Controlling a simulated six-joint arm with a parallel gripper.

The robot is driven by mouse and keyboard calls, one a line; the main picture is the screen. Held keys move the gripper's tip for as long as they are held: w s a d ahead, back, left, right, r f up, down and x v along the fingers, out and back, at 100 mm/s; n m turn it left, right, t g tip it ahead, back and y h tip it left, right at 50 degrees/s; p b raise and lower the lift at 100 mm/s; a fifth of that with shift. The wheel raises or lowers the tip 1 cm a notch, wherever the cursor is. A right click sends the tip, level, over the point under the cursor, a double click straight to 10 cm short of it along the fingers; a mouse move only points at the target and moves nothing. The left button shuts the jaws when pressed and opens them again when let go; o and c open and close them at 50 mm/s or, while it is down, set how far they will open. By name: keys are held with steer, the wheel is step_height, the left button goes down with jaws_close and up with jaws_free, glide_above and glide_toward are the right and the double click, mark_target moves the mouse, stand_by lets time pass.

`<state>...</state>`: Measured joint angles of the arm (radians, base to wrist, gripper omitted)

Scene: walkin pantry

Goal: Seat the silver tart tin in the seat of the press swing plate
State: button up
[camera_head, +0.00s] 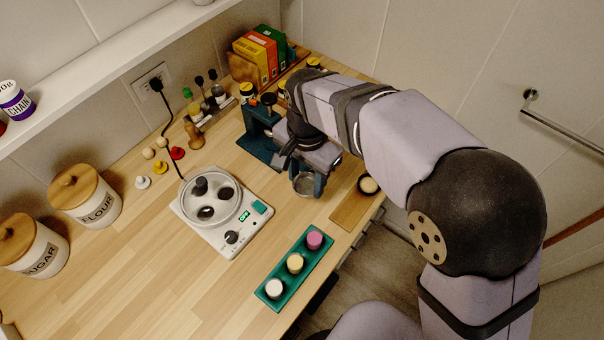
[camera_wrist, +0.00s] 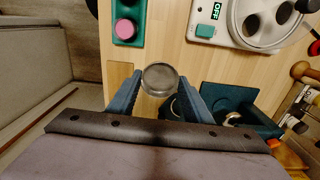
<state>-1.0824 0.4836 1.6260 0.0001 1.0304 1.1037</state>
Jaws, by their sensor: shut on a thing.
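The silver tart tin (camera_wrist: 160,79) is a small round metal dish. My gripper (camera_wrist: 160,84) is shut on it, with one blue finger on each side. In the head view the tin (camera_head: 304,184) hangs at my gripper's fingertips, over the counter near its front edge; its exact height is hard to tell. The dark blue press (camera_head: 258,150) stands behind and left of it, partly hidden by my wrist. In the wrist view the press (camera_wrist: 240,103) lies right of the fingers, with a silver ring on it, perhaps the seat. The tin is apart from the press.
A white appliance (camera_head: 228,238) with round wells stands left of the tin. A green tray (camera_head: 268,290) with three coloured pots is at the front. A wooden board (camera_head: 351,211) and a dark jar (camera_head: 368,186) lie right of the tin. Canisters, bottles and boxes line the wall.

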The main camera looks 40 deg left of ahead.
steer(key=w+d+f+p, duration=0.1)
steer(key=f+p, duration=0.1)
steer(key=p, duration=0.2)
steer(key=shift+w+d+m, duration=0.25)
steer(key=shift+d+m, duration=0.05)
steer(key=shift+d, duration=0.05)
steer(key=w+a+p, duration=0.1)
steer(key=w+a, duration=0.1)
steer(key=w+a+f+p, duration=0.1)
steer(key=w, duration=0.1)
steer(key=w+a+f+p, duration=0.1)
steer(key=w+a+p, duration=0.1)
steer(key=shift+w+a+f, duration=0.1)
steer(key=shift+w+a, duration=0.05)
steer(key=shift+a, duration=0.15)
steer(key=w+a+r, duration=0.2)
steer(key=a+r, duration=0.2)
steer(key=shift+w+n, duration=0.2)
steer(key=shift+n, duration=0.2)
steer(key=shift+f, duration=0.2)
steer(key=shift+f+b, duration=2.25)
steer(key=shift+f, duration=0.8)
steer(key=shift+f, duration=0.5)
